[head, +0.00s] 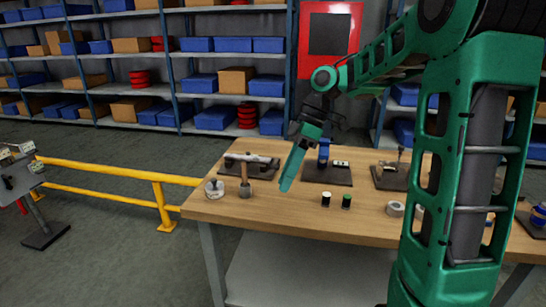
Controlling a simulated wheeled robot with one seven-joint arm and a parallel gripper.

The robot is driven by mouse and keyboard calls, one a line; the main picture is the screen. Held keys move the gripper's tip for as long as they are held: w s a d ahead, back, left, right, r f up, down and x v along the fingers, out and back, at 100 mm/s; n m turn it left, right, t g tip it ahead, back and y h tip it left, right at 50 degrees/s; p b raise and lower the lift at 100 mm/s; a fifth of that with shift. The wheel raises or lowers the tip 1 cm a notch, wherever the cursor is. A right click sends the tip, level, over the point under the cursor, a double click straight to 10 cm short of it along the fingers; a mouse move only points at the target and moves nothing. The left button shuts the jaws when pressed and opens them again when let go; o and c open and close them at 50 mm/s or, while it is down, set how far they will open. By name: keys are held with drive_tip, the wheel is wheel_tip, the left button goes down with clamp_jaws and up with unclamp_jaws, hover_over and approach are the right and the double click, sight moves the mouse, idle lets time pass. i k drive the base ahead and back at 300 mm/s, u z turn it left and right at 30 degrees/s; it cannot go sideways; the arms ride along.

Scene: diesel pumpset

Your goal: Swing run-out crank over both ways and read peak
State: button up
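My gripper (293,166) hangs over the workbench, pointing down and left, in front of the shelving. Its fingers show edge-on as one green shape, so their opening cannot be told. Right of it, a fixture with a blue upright and a small white piece (324,160) stands on a dark plate. Left of it, a fixture with a light horizontal shaft (250,159) lies on a dark base. A third fixture with an upright lever (396,165) stands to the right, partly near my arm. Which one holds the run-out crank, and any reading, is too small to tell.
The wooden workbench (290,217) also bears a wooden-handled tool (244,180), a round silver item (214,188), two small cylinders (326,199) and a tape-like ring (395,209). A yellow rail (118,171) runs left. My arm hides part of the bench's right.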

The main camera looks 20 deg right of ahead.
sight(230, 156)
drive_tip(key=u, duration=0.05)
drive_tip(key=i, duration=0.9)
drive_tip(key=z, duration=0.5)
